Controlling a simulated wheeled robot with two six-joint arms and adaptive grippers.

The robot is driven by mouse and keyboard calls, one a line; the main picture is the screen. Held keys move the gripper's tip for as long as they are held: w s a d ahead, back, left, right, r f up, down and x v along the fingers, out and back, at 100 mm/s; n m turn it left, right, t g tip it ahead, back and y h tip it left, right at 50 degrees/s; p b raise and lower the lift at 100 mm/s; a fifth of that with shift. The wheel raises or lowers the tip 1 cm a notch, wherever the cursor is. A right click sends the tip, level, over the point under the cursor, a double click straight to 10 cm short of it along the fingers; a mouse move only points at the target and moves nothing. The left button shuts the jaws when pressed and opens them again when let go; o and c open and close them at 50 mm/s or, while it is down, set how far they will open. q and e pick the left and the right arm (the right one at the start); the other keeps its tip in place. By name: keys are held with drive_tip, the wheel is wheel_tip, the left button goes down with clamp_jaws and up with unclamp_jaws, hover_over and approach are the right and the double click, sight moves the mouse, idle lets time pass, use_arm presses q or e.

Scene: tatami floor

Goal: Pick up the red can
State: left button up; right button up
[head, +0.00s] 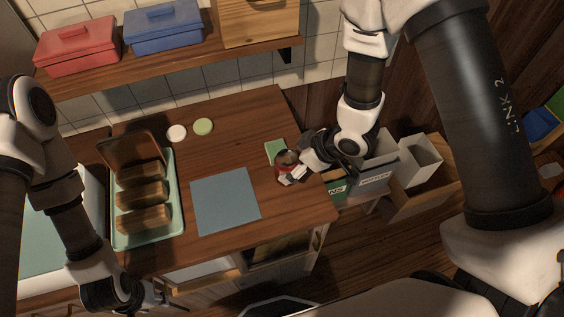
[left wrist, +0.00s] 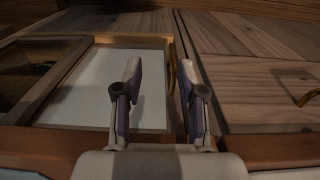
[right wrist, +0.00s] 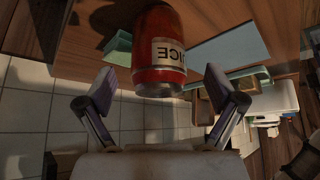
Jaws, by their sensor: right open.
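The red can (right wrist: 158,65) has a pale label with dark letters, upside down in the right wrist view. In the head view it stands near the right edge of the wooden counter, and my gripper partly hides it (head: 284,180). My right gripper (head: 297,171) is open beside the can. In the right wrist view its spread fingers (right wrist: 165,88) flank one end of the can, with gaps on both sides. I cannot tell how deep the can sits between them. My left gripper (head: 160,301) is open and empty before the cabinet front, as the left wrist view shows (left wrist: 158,85).
A green tray (head: 173,229) holds several brown blocks. Bins (head: 377,178) stand right of the counter. A shelf (head: 120,72) with boxes hangs above.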

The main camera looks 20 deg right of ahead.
drive_tip(key=x, duration=0.3)
drive_tip(key=shift+d+f+p, duration=0.1)
drive_tip(key=shift+f+p, duration=0.25)
drive_tip(key=shift+f, duration=0.05)
drive_tip(key=shift+w+a+f, duration=0.15)
drive_tip(key=shift+w+a, duration=0.15)
drive_tip(key=shift+w, duration=0.05)
drive_tip(key=shift+s+d, duration=0.15)
drive_tip(key=shift+s, duration=0.1)
drive_tip(key=c, duration=0.9)
drive_tip(key=shift+w+r, duration=0.15)
drive_tip(key=shift+r, duration=0.05)
